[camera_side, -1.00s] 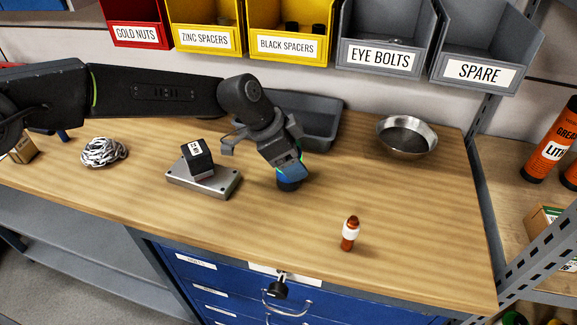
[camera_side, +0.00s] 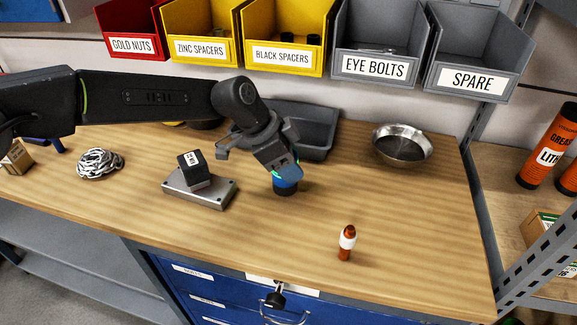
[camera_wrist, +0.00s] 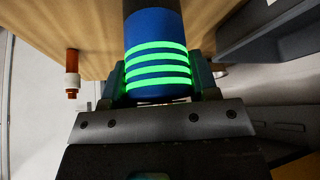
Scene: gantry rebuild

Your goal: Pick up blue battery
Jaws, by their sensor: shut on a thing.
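The blue battery (camera_wrist: 155,55) is a blue cylinder with glowing green bands and a dark end. In the wrist view it fills the space between my gripper's two fingers (camera_wrist: 157,85). In the side view its lower part (camera_side: 285,185) shows below my gripper (camera_side: 283,172), which points down and is tilted. My gripper is shut on the battery, which stands nearly upright at or just above the wooden bench top. Whether its dark bottom touches the bench is hard to tell. My gripper covers its upper part in the side view.
A metal plate with a black block (camera_side: 195,170) lies left of the battery. A grey tray (camera_side: 318,125) is behind it. A steel bowl (camera_side: 403,160) and an orange-and-white bottle (camera_side: 347,243) stand to the right. A white cord coil (camera_side: 100,163) is far left. Bins hang above.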

